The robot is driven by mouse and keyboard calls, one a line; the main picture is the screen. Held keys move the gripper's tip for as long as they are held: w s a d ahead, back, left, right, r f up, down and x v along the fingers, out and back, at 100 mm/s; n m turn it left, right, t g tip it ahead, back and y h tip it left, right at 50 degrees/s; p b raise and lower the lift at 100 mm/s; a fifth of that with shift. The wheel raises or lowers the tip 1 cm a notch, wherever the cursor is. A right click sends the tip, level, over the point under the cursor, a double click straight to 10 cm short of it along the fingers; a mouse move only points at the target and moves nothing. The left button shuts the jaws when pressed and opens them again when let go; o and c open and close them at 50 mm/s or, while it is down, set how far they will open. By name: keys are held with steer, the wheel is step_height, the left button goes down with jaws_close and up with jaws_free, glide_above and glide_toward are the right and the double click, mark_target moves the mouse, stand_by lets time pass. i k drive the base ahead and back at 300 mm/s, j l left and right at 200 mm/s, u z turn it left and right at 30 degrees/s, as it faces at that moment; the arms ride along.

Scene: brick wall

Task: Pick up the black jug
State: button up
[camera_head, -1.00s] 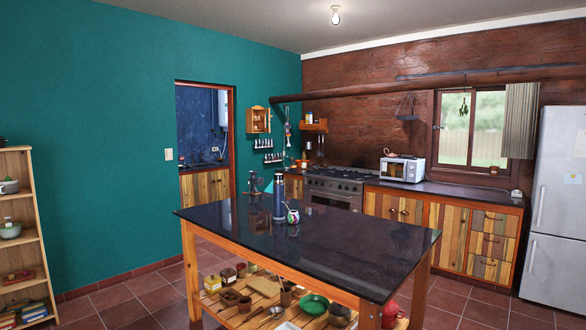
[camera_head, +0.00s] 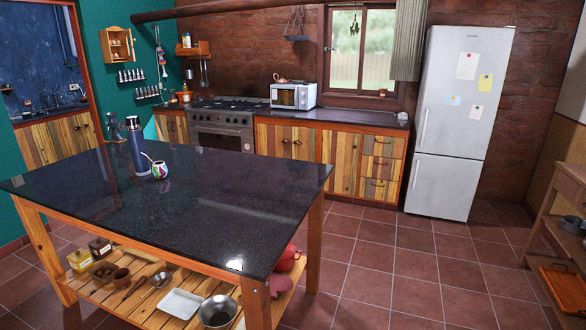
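I cannot make out a clear black jug. A small dark vessel (camera_head: 114,128) stands at the far left edge of the island, behind a tall dark-blue flask (camera_head: 138,146); it is too small to tell whether it is the jug. My gripper is not in view.
Tiled floor (camera_head: 385,265) is open to the right, between the fridge (camera_head: 458,120) and wooden shelving (camera_head: 560,230).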

mark_target(173, 101)
steer(key=i+l+z, duration=0.3)
steer(key=i, duration=0.7)
steer(key=i+z, duration=0.3)
steer(key=i, duration=0.65)
steer(key=i+l+u, duration=0.15)
steer(key=i, duration=1.85)
steer(key=i+u, duration=0.35)
steer(key=i+l+u, duration=0.1)
steer(key=i+u, duration=0.2)
steer(key=i, duration=0.3)
steer(key=i+l+u, duration=0.15)
steer(key=i+u, duration=0.2)
steer(key=i+l+u, duration=0.3)
steer(key=i, duration=0.25)
steer(key=i+j+u, duration=0.4)
steer(key=i+u, duration=0.35)
steer(key=i+j+u, duration=0.1)
steer(key=i+u, duration=0.3)
steer(key=i+l+u, duration=0.15)
steer(key=i+u, duration=0.25)
steer(key=i+z, duration=0.1)
steer(key=i, duration=0.6)
steer(key=i+j, duration=0.1)
steer(key=i, duration=0.6)
steer(key=i+z, duration=0.15)
steer(key=i, duration=0.6)
steer(key=i+j+z, duration=0.15)
steer(key=i+z, duration=0.3)
steer(key=i, duration=1.6)
